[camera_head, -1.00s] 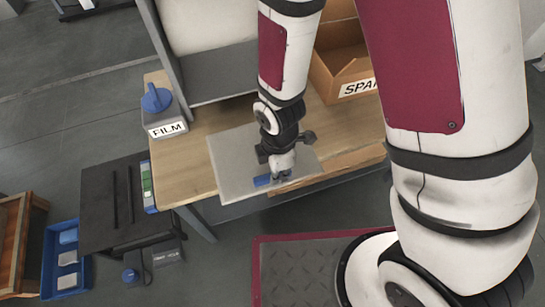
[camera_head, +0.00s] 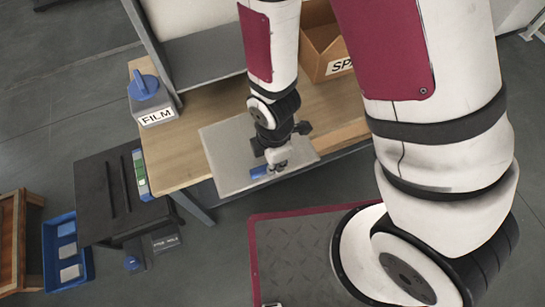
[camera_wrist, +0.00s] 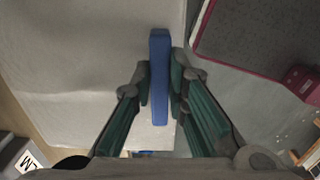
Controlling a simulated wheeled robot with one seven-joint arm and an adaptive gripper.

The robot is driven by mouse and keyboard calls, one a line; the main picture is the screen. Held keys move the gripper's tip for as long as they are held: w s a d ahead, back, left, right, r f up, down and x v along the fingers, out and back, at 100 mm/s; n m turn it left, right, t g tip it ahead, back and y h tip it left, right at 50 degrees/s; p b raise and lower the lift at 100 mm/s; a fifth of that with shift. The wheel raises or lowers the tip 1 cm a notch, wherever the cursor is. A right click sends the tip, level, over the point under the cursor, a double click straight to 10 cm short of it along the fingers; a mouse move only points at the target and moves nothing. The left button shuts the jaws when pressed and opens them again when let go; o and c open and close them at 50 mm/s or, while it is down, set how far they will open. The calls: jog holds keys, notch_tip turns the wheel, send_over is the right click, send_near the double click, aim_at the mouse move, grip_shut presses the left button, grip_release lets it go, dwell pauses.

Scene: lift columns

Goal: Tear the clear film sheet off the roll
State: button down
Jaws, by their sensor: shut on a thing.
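My gripper (camera_head: 277,165) is over the front part of a flat grey sheet or board (camera_head: 220,160) on the wooden table. In the wrist view my gripper (camera_wrist: 160,88) has its green-sided fingers on both sides of a narrow blue bar (camera_wrist: 160,50), shut on it. The bar also shows in the head view (camera_head: 258,171), low near the board's front edge. A grey box labelled FILM (camera_head: 155,108) with a blue knob (camera_head: 144,86) stands at the table's left corner. I cannot make out a clear film sheet or a roll for certain.
A brown bin with a partly hidden label (camera_head: 325,50) stands at the back right. A black bench (camera_head: 105,195) and a blue tray (camera_head: 66,255) with several items are at the left. A ridged floor plate (camera_head: 295,250) with a red edge lies in front.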

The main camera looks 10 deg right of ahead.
jog(key=shift+s+d+r+p, duration=0.1)
jog(key=shift+s+d+p, duration=0.1)
jog(key=shift+s+p, duration=0.65)
jog(key=shift+s+d+p, duration=0.2)
jog(key=shift+s+p, duration=0.3)
jog(key=shift+p, duration=0.5)
jog(key=shift+s+d+p, duration=0.15)
jog(key=shift+s+p, duration=0.4)
jog(key=shift+p, duration=0.05)
jog(key=shift+s+d+p, duration=0.15)
jog(key=shift+s+p, duration=0.35)
jog(key=shift+p, duration=0.1)
jog(key=shift+s, duration=0.15)
jog(key=shift+s+d+p, duration=0.25)
jog(key=shift+s+p, duration=0.5)
jog(key=shift+p, duration=0.2)
notch_tip(320, 180, up, 8)
jog(key=s+p, duration=0.2)
jog(key=p, duration=0.4)
jog(key=shift+d, duration=0.25)
jog(key=shift+w, duration=0.1)
